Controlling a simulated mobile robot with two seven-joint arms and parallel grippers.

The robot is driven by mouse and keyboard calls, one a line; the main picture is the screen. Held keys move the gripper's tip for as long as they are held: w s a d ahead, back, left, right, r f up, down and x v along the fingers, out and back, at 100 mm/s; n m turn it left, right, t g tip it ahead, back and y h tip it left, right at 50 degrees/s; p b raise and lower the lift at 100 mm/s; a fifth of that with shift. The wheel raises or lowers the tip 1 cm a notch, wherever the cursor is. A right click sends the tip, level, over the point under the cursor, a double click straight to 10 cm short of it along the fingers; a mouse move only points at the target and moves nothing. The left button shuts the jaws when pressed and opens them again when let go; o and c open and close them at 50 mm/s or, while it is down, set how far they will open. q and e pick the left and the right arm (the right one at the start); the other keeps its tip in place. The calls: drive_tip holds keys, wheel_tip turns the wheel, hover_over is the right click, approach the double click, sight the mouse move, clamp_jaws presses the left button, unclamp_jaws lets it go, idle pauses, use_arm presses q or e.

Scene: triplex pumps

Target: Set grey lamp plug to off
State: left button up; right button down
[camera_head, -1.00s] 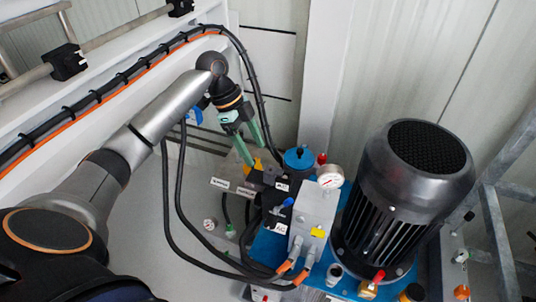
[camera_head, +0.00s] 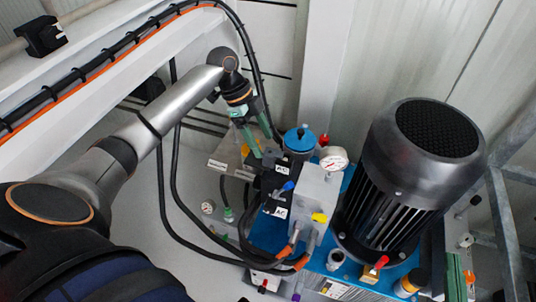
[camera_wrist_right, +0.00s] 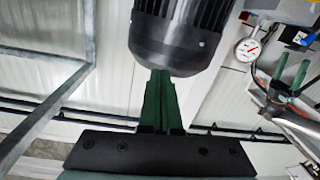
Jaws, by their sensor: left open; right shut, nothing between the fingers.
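I cannot single out the grey lamp plug with certainty. Black plug blocks with white "AC" labels sit on the valve stack, an upper one (camera_head: 268,182) and a lower one (camera_head: 268,213), beside a light grey manifold block (camera_head: 316,187). My left gripper (camera_head: 266,145) is open, pointing down just behind and above the valve stack; its green fingers also show in the right wrist view (camera_wrist_right: 291,76). Whether it touches a plug is unclear. My right gripper (camera_wrist_right: 160,76) is shut and empty in the wrist view, in front of the motor; its green fingers show at the head view's lower right (camera_head: 457,278).
A large black motor (camera_head: 425,165) stands right of the manifold on a blue base. A pressure gauge (camera_head: 333,159) and a blue cap (camera_head: 300,138) are close to my left gripper. Black hoses (camera_head: 163,190) loop at the left. A metal frame (camera_head: 505,230) stands far right.

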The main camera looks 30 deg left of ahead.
sight(267, 151)
use_arm(q)
drive_tip(key=b+x, duration=0.1)
drive_tip(key=x, duration=0.4)
use_arm(e)
wheel_tip(267, 151, up, 8)
drive_tip(key=n+t+y, duration=0.2)
drive_tip(key=t, duration=0.1)
drive_tip(key=shift+s+a+r, duration=0.2)
drive_tip(key=shift+s+a, duration=0.1)
drive_tip(key=shift+s, duration=0.15)
use_arm(q)
clamp_jaws()
idle(0.5)
